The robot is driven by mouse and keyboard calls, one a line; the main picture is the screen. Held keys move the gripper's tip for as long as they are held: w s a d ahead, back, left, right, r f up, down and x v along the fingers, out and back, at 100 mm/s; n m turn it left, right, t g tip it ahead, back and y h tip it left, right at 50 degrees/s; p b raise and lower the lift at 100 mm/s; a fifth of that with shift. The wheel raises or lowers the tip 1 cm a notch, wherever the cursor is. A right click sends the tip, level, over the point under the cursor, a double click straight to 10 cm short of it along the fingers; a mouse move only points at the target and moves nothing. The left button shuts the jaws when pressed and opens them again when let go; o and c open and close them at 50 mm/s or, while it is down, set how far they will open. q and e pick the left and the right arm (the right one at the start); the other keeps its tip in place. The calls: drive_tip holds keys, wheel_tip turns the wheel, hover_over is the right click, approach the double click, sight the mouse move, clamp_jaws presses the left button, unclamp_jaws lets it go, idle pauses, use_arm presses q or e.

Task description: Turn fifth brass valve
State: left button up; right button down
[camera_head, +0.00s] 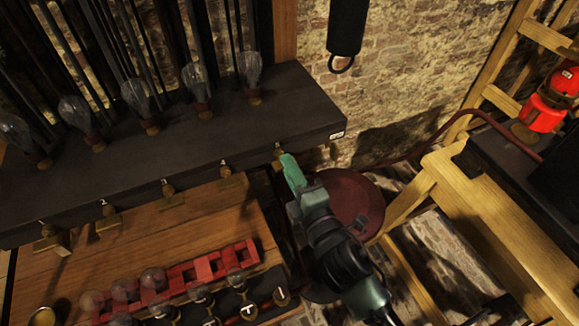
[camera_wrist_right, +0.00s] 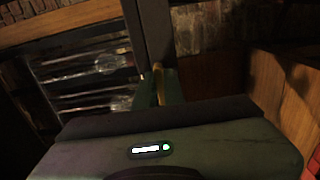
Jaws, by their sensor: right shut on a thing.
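Several small brass valves run in a row along the front face of the dark shelf (camera_head: 150,180). The fifth brass valve (camera_head: 278,148) is the one at the far right of the row. My right gripper (camera_head: 287,160) is at this valve, with its green fingers mostly covering it. In the right wrist view the fingers (camera_wrist_right: 158,88) are closed together, with a small brass-coloured bit (camera_wrist_right: 157,68) at their tips. How far the valve is turned cannot be told. My left gripper is not in view.
Glass bulbs (camera_head: 137,95) stand on the shelf. A wooden surface below holds a red slotted block (camera_head: 200,270) and several glass jars. A dark red round object (camera_head: 352,200) is beside my right arm. Wooden frames (camera_head: 500,215) and a red lantern (camera_head: 543,112) stand at right.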

drive_tip(key=c, duration=1.5)
unclamp_jaws()
drive_tip(key=b+v, duration=0.2)
drive_tip(key=v, duration=0.5)
drive_tip(key=shift+s+d+b, duration=0.2)
drive_tip(key=shift+s+b, duration=0.15)
drive_tip(key=shift+s, duration=0.05)
drive_tip(key=shift+f, duration=0.1)
